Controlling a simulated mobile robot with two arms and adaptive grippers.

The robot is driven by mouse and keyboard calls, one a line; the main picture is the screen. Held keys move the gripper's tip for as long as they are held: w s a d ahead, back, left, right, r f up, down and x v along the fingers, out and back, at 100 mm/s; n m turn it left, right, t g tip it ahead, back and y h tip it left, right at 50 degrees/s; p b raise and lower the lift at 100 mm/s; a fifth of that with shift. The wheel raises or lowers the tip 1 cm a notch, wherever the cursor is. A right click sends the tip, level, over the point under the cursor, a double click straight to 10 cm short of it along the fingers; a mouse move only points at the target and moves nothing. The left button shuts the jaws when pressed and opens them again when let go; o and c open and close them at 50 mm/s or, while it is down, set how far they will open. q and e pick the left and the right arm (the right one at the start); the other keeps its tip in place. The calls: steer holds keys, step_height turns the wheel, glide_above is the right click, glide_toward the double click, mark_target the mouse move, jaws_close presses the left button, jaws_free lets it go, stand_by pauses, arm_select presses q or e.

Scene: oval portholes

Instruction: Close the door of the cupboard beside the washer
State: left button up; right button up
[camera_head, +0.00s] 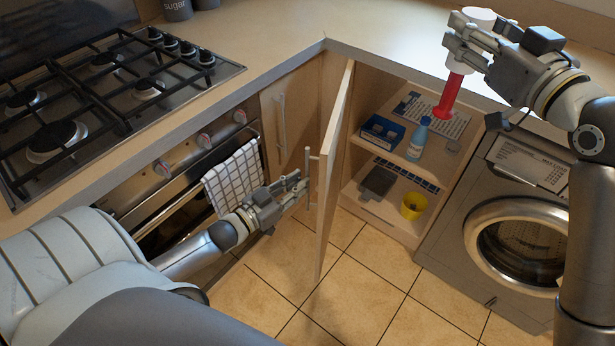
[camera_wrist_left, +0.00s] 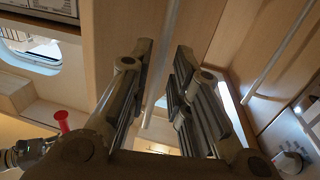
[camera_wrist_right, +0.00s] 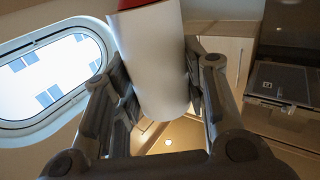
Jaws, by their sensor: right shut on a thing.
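The wooden cupboard door (camera_head: 335,150) stands open, seen nearly edge-on in the head view, swung out from the cupboard (camera_head: 375,205) left of the washer (camera_head: 465,215). Its upright bar handle (camera_head: 312,180) is on the door's left face. My left gripper (camera_head: 301,184) is at this handle with its fingers apart. In the left wrist view the handle bar (camera_wrist_left: 168,35) runs between the open fingers (camera_wrist_left: 158,85); contact cannot be told. My right gripper (camera_head: 468,45) is shut on a red and white cylinder (camera_head: 449,96), held up in front of the worktop above the cupboard. The white part (camera_wrist_right: 158,60) fills its jaws.
The cupboard shelves hold a blue box (camera_head: 382,133), a blue-capped bottle (camera_head: 418,139), a dark grey block (camera_head: 377,182) and a yellow cup (camera_head: 413,205). The oven with a checked towel (camera_head: 235,180) is at left, under the hob (camera_head: 110,85). The tiled floor (camera_head: 350,290) is clear.

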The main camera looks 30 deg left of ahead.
arm_select(q)
steer(key=shift+x, duration=1.95)
jaws_close()
